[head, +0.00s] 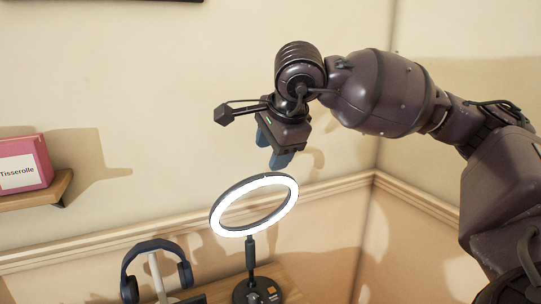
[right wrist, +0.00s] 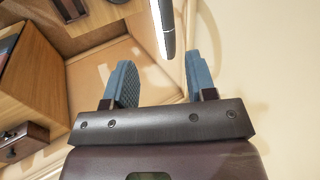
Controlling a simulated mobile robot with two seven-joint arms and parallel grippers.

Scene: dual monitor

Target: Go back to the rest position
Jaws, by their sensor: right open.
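My right gripper (head: 272,149) hangs fingers down in the head view, above the lit ring lamp (head: 255,205). In the right wrist view its two blue fingers stand apart, and the right gripper (right wrist: 159,80) is open with nothing between the fingertips. Part of the ring lamp (right wrist: 163,25) shows just beyond the fingers, near the top of that view. I cannot tell exactly how far the fingers are from the ring. My right arm comes in from the right side. My left gripper is in neither view.
The lamp stands on a wooden desk (head: 285,277) beside dark headphones (head: 155,257) on a stand. A pink box (head: 25,163) rests on a wall shelf (head: 40,194) at the left. Walls meet in a corner behind my right arm. The wall area left of the gripper is clear.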

